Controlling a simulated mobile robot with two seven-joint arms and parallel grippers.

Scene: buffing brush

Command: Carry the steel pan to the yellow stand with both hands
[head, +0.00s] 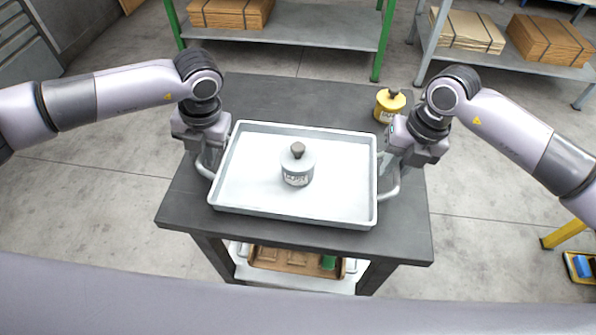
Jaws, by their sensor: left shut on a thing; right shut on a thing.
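The steel pan (245,192) is a pale rectangular tray with a raised rim and a handle on each short side. It is over the dark table, and I cannot tell whether it touches the top. My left gripper (207,165) is shut on the pan's left handle. My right gripper (388,175) is shut on the right handle (392,193). The fingertips are partly hidden. At the right edge, part of a yellow stand (565,235) shows with a blue item by it.
The dark table (290,95) has bare room behind the pan. A yellow can (388,106) stands at its back right, close to my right arm. A lower shelf (290,275) holds a wooden tray. Shelves with cardboard stacks (550,40) stand behind. Grey floor lies open to the right.

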